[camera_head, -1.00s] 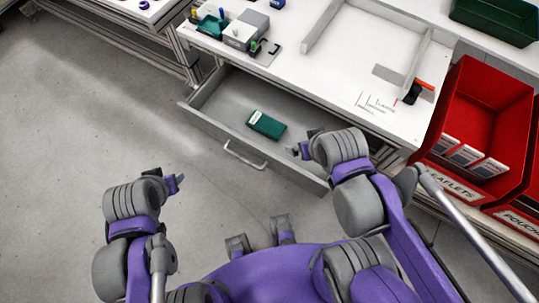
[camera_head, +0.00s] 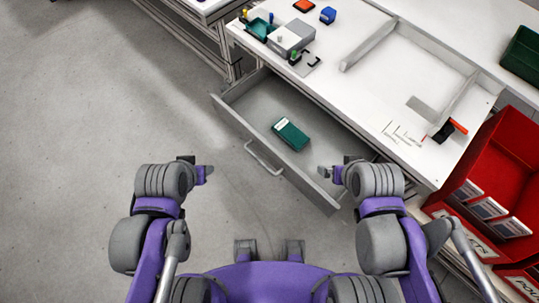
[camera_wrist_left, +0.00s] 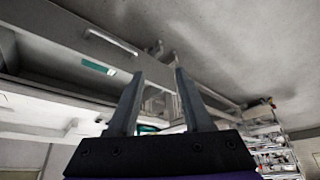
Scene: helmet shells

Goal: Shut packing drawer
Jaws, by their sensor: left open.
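The packing drawer (camera_head: 238,116) is pulled out from under the white workbench in the head view. Its grey front panel carries a bar handle (camera_head: 264,158). A green box (camera_head: 291,134) with a white label lies inside on the drawer floor. My left gripper (camera_head: 210,170) is in front of the drawer, to the left of the handle and apart from it. In the left wrist view its two fingers (camera_wrist_left: 158,100) are spread with nothing between them, and the handle (camera_wrist_left: 111,41) shows beyond. My right gripper (camera_head: 335,170) is near the drawer's right front corner; its jaws are too small to judge.
The white workbench (camera_head: 350,100) holds a grey block (camera_head: 292,37), low rails and a black-and-red tool (camera_head: 450,130). Red bins (camera_head: 495,180) stand at the right, close to my right arm. The concrete floor at the left is clear.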

